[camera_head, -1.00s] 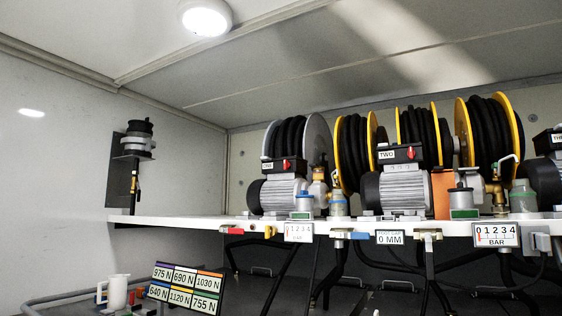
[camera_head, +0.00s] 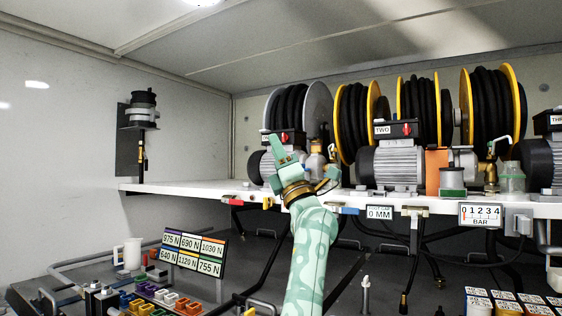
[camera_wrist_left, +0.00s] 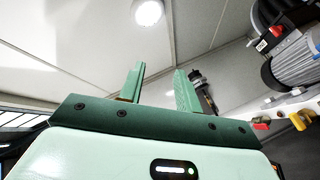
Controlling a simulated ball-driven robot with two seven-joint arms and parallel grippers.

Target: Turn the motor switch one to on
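Motor one, a grey motor (camera_wrist_left: 292,62) with a black box on top, is at the right edge of the left wrist view. Its red switch (camera_wrist_left: 277,31) sits on that box beside a small white label. In the head view the red switch (camera_head: 284,138) shows just above my left gripper (camera_head: 279,152), which hides much of the motor. My left gripper is pale green, raised in front of the shelf. In the left wrist view its two fingers (camera_wrist_left: 160,80) stand apart with nothing between them. The right gripper is out of view.
A white shelf (camera_head: 180,187) carries the motors. Motor two (camera_head: 392,163) stands to the right, with hose reels (camera_head: 350,122) behind. A black wall-mounted device (camera_head: 141,110) is on the left. A sign board (camera_head: 194,251) and colored blocks (camera_head: 165,297) are below.

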